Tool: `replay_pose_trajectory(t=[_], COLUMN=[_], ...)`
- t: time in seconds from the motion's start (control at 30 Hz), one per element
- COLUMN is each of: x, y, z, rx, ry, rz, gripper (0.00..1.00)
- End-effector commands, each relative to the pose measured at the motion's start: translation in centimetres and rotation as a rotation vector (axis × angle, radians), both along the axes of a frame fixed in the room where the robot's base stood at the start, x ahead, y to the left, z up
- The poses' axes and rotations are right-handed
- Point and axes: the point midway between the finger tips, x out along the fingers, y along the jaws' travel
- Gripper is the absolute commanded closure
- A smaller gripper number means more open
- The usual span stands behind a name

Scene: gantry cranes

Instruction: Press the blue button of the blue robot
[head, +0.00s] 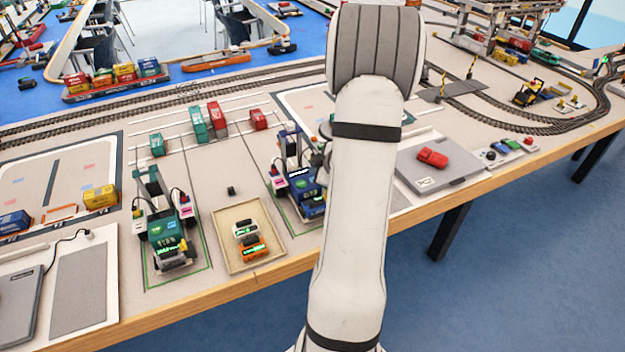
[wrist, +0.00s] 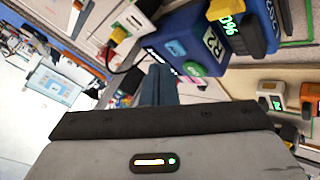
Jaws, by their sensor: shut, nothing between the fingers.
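The blue robot (head: 306,190) stands on the table just left of my arm in the head view, partly hidden by it. In the wrist view its blue body (wrist: 188,38) carries an R2 label, a light-blue oval button (wrist: 176,48) and a green button (wrist: 195,69). My gripper (wrist: 158,72) is shut and empty, its fingertips close to the body's lower-left edge near the buttons. I cannot tell whether the fingertips touch it. My gripper is hidden behind my arm in the head view.
A green robot (head: 165,228) stands to the left. Between the two robots is a shallow tray (head: 224,221) holding a white and an orange device (head: 252,247). A grey case (head: 445,170) with a red toy car (head: 432,158) lies right of my arm. Train tracks run behind.

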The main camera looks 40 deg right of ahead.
Motion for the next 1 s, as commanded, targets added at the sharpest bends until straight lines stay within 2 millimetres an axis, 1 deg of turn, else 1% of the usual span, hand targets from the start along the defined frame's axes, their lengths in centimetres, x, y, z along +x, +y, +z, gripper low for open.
replay_pose_trajectory(t=[0.2,0.57,1.0], x=[-0.1,0.0,0.0], y=[0.0,0.1,0.1], z=[-0.8,-0.8,-1.3], rx=[0.0,0.001,0.0], ry=[0.0,0.001,0.0], rz=[0.0,0.001,0.002], gripper=[1.0,1.0,1.0])
